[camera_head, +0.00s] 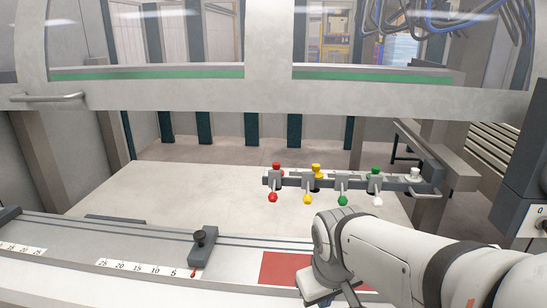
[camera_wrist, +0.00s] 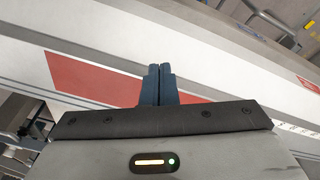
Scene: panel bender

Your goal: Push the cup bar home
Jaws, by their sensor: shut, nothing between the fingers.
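The cup bar (camera_head: 330,181) is a dark grey bar on the right side of the pale bed in the head view. It carries red, yellow, green and white knobs on top, with matching coloured balls hanging on short levers along its front. Its right end meets a grey bracket (camera_head: 430,170). My gripper (camera_wrist: 159,68) shows in the wrist view with its two dark blue fingers together and nothing between them. It is over the front ledge near a red patch (camera_wrist: 95,80). In the head view my wrist is in front of and below the bar, apart from it; the fingertips are hidden there.
The front ledge bears a scale (camera_head: 140,267), a dark stop block with a black knob (camera_head: 201,247) and the red patch (camera_head: 285,268). A glazed guard frame with a handle (camera_head: 47,97) spans above. The bed (camera_head: 170,185) left of the bar is clear.

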